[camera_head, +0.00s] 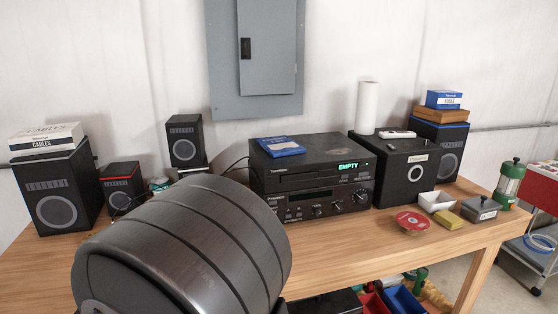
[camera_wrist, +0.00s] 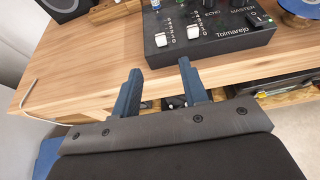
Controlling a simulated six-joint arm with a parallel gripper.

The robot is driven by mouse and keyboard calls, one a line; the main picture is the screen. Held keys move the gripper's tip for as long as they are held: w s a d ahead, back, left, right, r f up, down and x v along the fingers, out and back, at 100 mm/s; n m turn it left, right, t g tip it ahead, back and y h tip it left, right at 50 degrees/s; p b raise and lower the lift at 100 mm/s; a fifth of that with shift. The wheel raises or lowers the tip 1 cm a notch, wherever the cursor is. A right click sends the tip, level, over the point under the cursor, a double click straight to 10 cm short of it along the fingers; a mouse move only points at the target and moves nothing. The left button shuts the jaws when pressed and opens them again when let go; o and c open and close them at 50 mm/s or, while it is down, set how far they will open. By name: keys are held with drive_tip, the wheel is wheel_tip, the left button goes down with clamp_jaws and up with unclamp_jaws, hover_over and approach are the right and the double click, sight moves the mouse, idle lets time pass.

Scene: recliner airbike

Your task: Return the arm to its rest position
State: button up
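My gripper (camera_wrist: 159,72) shows in the wrist view with two blue fingers spread apart. Nothing is held between them. The fingers point toward the front edge of the wooden table (camera_wrist: 95,62). A black mixer (camera_wrist: 215,42) marked Toimarejo lies beyond the fingertips, apart from them. In the head view my arm's large dark rounded link (camera_head: 185,250) fills the lower left and hides part of the table. The gripper itself is not visible in the head view.
The table holds a black stereo stack (camera_head: 315,180), a black speaker box (camera_head: 400,170), a left speaker (camera_head: 62,195) and a red tape roll (camera_head: 412,222). A spool (camera_wrist: 300,12) sits beyond the mixer. A white cable (camera_wrist: 27,88) hangs over the edge. Bins (camera_head: 405,300) stand below.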

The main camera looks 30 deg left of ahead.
drive_tip(key=x, duration=1.2)
drive_tip(key=shift+f, duration=0.1)
